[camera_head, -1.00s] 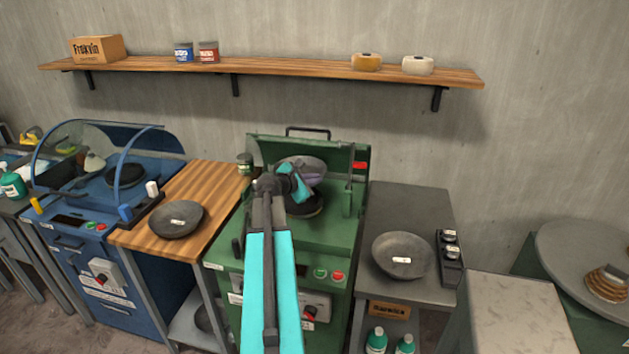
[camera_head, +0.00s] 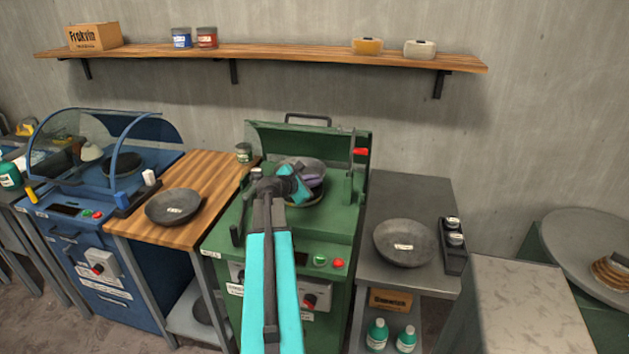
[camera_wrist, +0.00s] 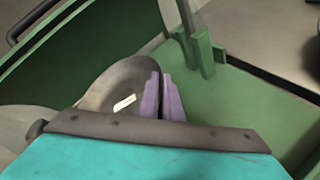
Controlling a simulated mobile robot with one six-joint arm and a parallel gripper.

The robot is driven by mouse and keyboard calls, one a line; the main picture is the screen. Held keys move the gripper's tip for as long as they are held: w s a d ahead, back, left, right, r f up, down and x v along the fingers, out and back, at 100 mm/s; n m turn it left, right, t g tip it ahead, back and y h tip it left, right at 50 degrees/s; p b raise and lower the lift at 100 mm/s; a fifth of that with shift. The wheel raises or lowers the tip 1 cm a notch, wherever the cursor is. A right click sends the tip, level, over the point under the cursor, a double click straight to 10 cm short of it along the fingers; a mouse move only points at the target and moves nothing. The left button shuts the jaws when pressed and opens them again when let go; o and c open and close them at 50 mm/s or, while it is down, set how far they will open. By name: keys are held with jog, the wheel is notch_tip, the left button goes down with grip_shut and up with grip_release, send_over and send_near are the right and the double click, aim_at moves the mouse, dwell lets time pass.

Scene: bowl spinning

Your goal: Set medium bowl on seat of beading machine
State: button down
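My gripper (camera_head: 314,181), with purple fingers, is shut on the rim of a grey bowl (camera_head: 297,166). The wrist view shows the fingers (camera_wrist: 164,97) at the right edge of this bowl (camera_wrist: 112,88), which carries a small white label too small to read. The bowl is over the round seat (camera_head: 312,201) of the green machine (camera_head: 338,222), slightly tilted and very low. My arm and gripper hide much of the seat, so I cannot tell whether the bowl touches it.
A dark bowl (camera_head: 173,207) rests on the wooden table (camera_head: 210,185) at left, and another bowl (camera_head: 404,243) on the grey table (camera_head: 410,190) at right. A red-tipped lever (camera_head: 359,152) stands beside the seat. The green machine's raised back panel (camera_head: 340,141) is behind the bowl.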

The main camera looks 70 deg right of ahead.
jog(key=shift+f+b, duration=0.8)
jog(key=shift+f, duration=0.7)
jog(key=c, duration=1.9)
grip_release()
jog(key=shift+a, duration=0.1)
jog(key=shift+o, duration=0.2)
jog(key=b+v, duration=0.2)
jog(key=v, duration=1.2)
